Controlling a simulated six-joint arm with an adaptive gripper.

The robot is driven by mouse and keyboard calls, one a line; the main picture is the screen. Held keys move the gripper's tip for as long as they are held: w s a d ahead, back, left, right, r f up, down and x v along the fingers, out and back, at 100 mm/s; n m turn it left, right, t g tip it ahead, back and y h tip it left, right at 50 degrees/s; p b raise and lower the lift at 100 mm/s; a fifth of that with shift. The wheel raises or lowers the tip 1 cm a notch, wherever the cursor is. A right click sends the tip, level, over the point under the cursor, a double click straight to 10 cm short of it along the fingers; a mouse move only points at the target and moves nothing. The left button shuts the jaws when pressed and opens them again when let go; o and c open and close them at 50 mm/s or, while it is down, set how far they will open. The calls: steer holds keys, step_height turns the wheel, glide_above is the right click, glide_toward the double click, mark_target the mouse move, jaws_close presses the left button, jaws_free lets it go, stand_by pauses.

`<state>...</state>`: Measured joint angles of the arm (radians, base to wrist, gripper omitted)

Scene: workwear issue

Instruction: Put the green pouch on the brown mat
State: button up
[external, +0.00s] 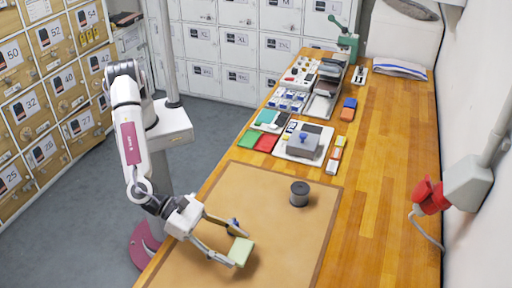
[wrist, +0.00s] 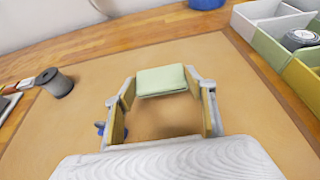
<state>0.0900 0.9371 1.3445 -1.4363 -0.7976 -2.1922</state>
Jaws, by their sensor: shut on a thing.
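The pale green pouch (external: 241,251) is between the fingertips of my gripper (external: 235,247), which is shut on it. In the wrist view the pouch (wrist: 162,80) spans the gap between the two fingers (wrist: 163,88). The brown mat (external: 265,182) lies flat on the wooden bench, and the pouch is over its near part. A shadow shows on the mat (wrist: 85,120) between the fingers in the wrist view. I cannot tell how far the pouch is above the mat.
A dark grey spool (external: 299,195) stands on the mat. A small blue thing (wrist: 100,127) shows beside one finger. A divided tray (wrist: 270,45) is at the right in the wrist view. A grey box with a blue knob (external: 304,144) stands beyond the mat. Much of the mat is clear.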

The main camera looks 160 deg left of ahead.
mark_target(229, 253)
steer(key=shift+f, duration=1.85)
steer(key=shift+f, duration=0.15)
steer(key=o, duration=0.8)
steer(key=shift+s+d+r, duration=0.2)
steer(key=shift+d+r, duration=0.1)
steer(key=v, duration=1.1)
steer(key=shift+s+r, duration=0.1)
steer(key=shift+s, duration=0.05)
